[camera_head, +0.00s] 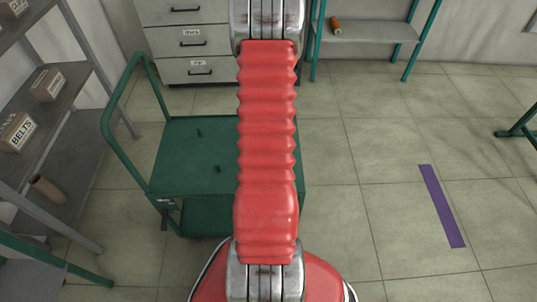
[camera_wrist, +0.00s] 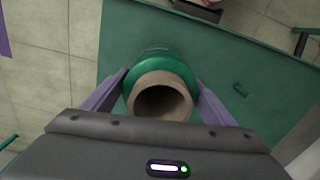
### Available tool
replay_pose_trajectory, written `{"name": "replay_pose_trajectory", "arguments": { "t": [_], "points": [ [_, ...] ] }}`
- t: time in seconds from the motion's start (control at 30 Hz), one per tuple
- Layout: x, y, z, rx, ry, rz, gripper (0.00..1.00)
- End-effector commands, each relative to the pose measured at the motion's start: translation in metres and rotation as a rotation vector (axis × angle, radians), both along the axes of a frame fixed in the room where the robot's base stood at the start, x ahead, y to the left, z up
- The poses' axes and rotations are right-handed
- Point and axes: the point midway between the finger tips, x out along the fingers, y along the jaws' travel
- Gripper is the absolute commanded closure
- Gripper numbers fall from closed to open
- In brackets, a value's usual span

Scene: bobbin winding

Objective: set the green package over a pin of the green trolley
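The green package (camera_wrist: 168,62) has green yarn around a tan hollow core. It sits between the two purple fingers of my gripper (camera_wrist: 162,82) in the wrist view, with a finger against each side. The green trolley (camera_head: 175,155) stands below, left of and partly behind my red arm in the head view. Two short pins, one farther back (camera_head: 199,133) and one nearer (camera_head: 218,168), stand bare on its top. The trolley top (camera_wrist: 285,95) and one bare pin (camera_wrist: 240,90), right of the package, show in the wrist view. My arm hides the gripper and package in the head view.
The trolley's handle (camera_head: 115,120) rises on its left. A grey shelf (camera_head: 50,120) with boxes stands at the far left. A drawer cabinet (camera_head: 190,45) and a shelf with an orange spool (camera_head: 335,26) stand behind. The floor at right is clear, with a purple strip (camera_head: 441,205).

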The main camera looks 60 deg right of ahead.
Motion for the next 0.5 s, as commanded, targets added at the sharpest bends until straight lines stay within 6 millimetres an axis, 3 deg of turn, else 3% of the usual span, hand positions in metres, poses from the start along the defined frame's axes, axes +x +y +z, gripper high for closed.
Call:
{"name": "replay_pose_trajectory", "arguments": {
  "t": [0.2, 0.5],
  "points": [
    [0.0, 0.0001, -0.0001, 0.0, 0.0, 0.0, 0.05],
    [-0.0001, 0.0003, 0.0007, 0.001, 0.001, 0.0, 0.05]
  ]
}}
